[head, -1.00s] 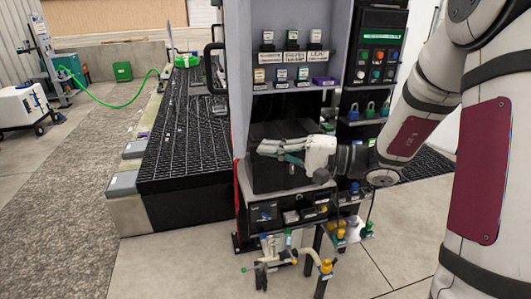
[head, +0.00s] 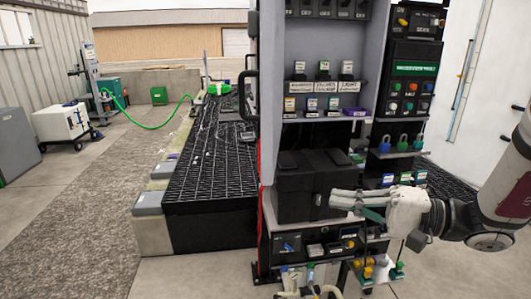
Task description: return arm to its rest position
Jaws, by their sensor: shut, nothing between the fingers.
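My gripper (head: 343,202) is at the right of centre in the head view, in front of the grey cabinet (head: 266,110). Its pale fingers point left and lie together with nothing held between them. The white gripper body is level, and my arm reaches in from the right edge. The fingers overlap the right side of a black box (head: 300,190) on the cabinet's lower shelf in the picture. I cannot tell whether they touch it.
Shelves of small labelled blocks (head: 323,88) and coloured padlocks (head: 402,142) are behind the gripper. Valves and pipes (head: 312,280) stand below it. A black grated platform (head: 215,160) is left of the cabinet. Open concrete floor (head: 80,220) lies further left.

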